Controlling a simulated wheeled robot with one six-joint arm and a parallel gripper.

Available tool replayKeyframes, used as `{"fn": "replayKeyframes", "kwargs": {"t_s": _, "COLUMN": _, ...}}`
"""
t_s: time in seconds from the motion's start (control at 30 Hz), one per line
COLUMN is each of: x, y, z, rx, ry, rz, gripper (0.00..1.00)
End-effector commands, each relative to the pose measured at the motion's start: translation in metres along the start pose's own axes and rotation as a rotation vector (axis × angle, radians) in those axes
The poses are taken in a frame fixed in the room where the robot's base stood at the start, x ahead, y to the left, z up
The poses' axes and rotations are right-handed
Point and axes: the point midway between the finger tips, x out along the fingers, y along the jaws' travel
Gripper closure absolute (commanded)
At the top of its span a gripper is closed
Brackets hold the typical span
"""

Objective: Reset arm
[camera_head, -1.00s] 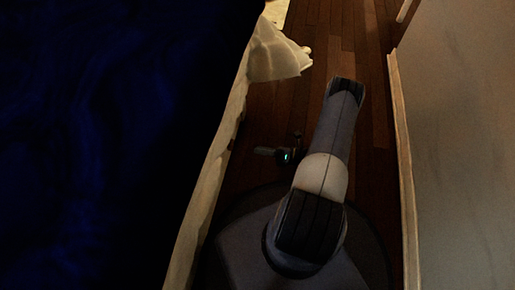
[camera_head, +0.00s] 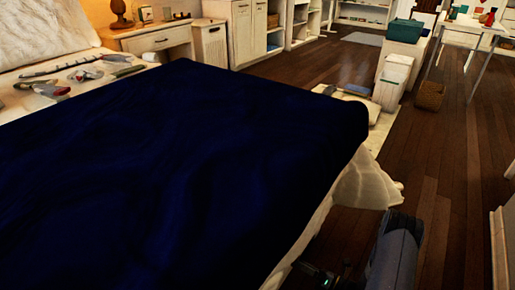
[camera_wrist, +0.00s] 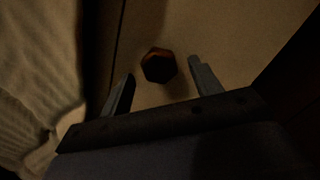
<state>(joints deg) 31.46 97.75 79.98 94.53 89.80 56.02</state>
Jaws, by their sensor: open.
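My gripper (camera_wrist: 161,68) shows in the wrist view with its two grey fingers spread apart. A small dark red-brown six-sided object (camera_wrist: 158,66) appears between and beyond the fingertips, over a pale tan surface (camera_wrist: 225,35). The fingers do not visibly touch it, and the picture is too dark to tell what it is. In the head view my arm (camera_head: 396,258) shows only in part at the bottom right edge. My gripper cannot be made out there.
A bed with a dark blue blanket (camera_head: 200,150) fills the left and middle. Several items lie on its pale far-left part. A nightstand (camera_head: 155,40), cabinets (camera_head: 240,35), white bins (camera_head: 393,75) and a basket (camera_head: 430,95) stand beyond. Wooden floor (camera_head: 440,170) is clear at right.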

Motion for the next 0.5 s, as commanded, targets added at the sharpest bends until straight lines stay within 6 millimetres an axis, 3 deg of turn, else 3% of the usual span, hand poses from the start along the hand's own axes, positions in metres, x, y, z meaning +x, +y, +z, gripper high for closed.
{"fn": "replayKeyframes", "kwargs": {"t_s": 0.2, "x": 0.019, "y": 0.000, "z": -0.001, "rx": 0.000, "ry": 0.001, "rz": 0.001, "gripper": 0.40}}
{"fn": "replayKeyframes", "kwargs": {"t_s": 0.5, "x": 0.021, "y": 0.000, "z": 0.000, "rx": -0.008, "ry": -0.001, "rz": 0.000, "gripper": 0.40}}
